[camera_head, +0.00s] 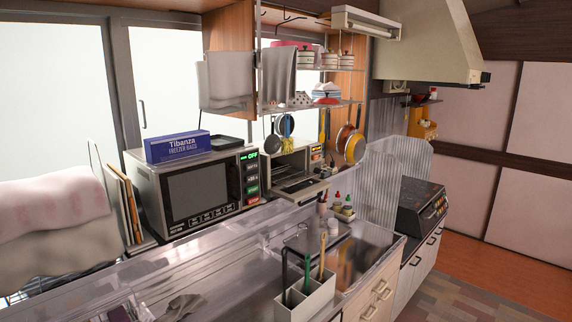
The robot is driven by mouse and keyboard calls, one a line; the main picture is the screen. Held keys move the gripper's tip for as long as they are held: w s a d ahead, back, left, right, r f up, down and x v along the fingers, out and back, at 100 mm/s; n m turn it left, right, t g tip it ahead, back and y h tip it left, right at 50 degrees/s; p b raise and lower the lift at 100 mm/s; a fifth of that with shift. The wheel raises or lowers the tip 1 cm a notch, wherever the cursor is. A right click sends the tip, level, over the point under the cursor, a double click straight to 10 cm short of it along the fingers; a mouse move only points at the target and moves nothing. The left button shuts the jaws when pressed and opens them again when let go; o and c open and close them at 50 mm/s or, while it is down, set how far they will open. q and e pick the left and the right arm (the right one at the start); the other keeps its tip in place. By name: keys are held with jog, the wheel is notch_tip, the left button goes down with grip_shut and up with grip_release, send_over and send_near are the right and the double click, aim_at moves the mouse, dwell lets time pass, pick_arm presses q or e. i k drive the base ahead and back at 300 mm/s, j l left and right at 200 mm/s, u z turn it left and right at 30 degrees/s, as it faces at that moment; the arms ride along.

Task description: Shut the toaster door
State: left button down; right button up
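The toaster (316,153) is a small metal oven on the counter, right of the microwave. Its front looks open: the dark inside and a rack show. The toaster door (304,188) seems folded down and outward at the front, with its edge toward me. A control panel with an orange light is on the toaster's right side. Hanging pans and utensils partly cover the toaster's top. Neither of my grippers is in view.
A microwave (196,190) with a blue freezer-bag box (177,146) on top stands left of the toaster. Bottles (344,204) and a grey utensil holder (304,298) stand to the right and in front. Pans (352,146) hang above. The steel counter in front is mostly clear.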

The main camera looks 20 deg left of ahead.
aim_at(299, 191)
jog(key=i+l, duration=0.8)
jog(key=i, duration=0.2)
jog(key=i+l+u, duration=0.1)
jog(key=u, duration=1.15)
jog(key=l+u, duration=0.35)
jog(key=k+j, duration=0.05)
jog(key=j, duration=0.05)
